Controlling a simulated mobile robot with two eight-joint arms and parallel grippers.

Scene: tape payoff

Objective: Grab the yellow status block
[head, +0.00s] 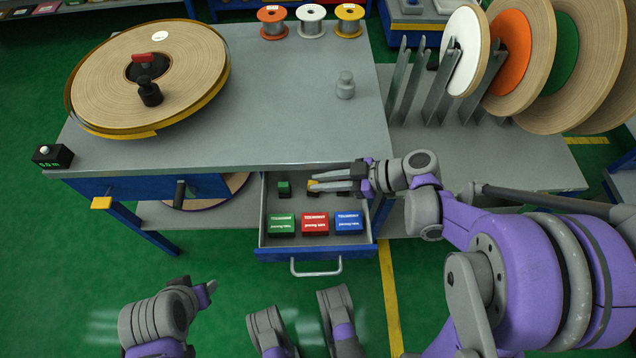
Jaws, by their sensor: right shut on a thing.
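The yellow status block (313,183) shows as a small yellow patch at the fingertips of my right gripper (316,184), inside the open drawer (262,215). My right gripper reaches in from the right, over the drawer's back part, and is shut on the yellow block. The fingers hide most of the block, and I cannot tell whether it is lifted off the drawer floor. My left gripper (208,292) is at the lower left, away from the drawer and over the green floor. Its fingers are too small to tell open or shut.
A small green block (284,187) sits just left of the yellow one. Labelled green (281,224), red (315,223) and blue (349,222) boxes stand at the drawer's front. The grey worktop (270,110) above carries a large tape reel (185,75) and a grey weight (345,88).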

